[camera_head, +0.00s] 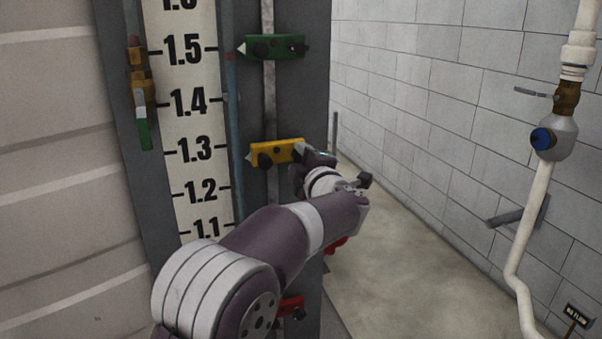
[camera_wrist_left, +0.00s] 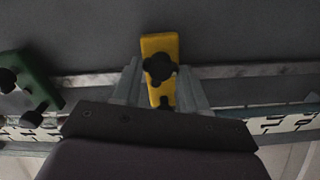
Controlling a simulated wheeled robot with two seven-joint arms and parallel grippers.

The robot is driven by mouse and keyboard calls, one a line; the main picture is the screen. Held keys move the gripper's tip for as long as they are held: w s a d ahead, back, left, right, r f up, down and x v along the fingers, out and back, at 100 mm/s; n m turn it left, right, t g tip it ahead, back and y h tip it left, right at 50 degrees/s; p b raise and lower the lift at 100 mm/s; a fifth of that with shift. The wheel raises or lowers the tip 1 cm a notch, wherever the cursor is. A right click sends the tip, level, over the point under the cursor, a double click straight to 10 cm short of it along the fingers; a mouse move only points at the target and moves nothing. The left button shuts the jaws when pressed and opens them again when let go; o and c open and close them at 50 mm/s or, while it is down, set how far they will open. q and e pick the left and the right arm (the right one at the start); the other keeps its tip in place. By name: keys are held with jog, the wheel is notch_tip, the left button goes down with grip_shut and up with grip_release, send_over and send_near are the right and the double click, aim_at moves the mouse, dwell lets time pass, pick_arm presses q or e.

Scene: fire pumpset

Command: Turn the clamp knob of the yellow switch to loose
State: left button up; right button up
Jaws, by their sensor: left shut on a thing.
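The yellow switch (camera_head: 272,153) is mounted on the vertical rail near the 1.3 mark, with dark knobs on it. In the left wrist view the yellow switch (camera_wrist_left: 149,47) shows a large black clamp knob (camera_wrist_left: 159,68) and a smaller dark knob (camera_wrist_left: 165,102). My left gripper (camera_head: 304,152) is at the switch's right end. In the left wrist view its fingers (camera_wrist_left: 158,76) flank the yellow switch and are shut on it. The gripper covers the switch's right end in the head view. My right gripper is not in view.
A green switch (camera_head: 275,47) is above on the same rail. A red part (camera_head: 291,306) is lower down, partly behind my arm. The floor (camera_head: 400,255) right of the column is clear.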

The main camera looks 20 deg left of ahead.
pick_arm(q)
jog(key=shift+f+n+b, duration=0.1)
jog(key=shift+n+b, duration=0.95)
jog(key=shift+n, duration=0.45)
jog(key=o, duration=1.1)
jog(key=shift+c, duration=0.2)
jog(key=shift+s+d, duration=0.15)
jog(key=shift+s, duration=0.05)
jog(key=b+v, duration=0.2)
jog(key=v, duration=1)
jog(key=shift+b, duration=0.35)
jog(key=shift+d, duration=0.1)
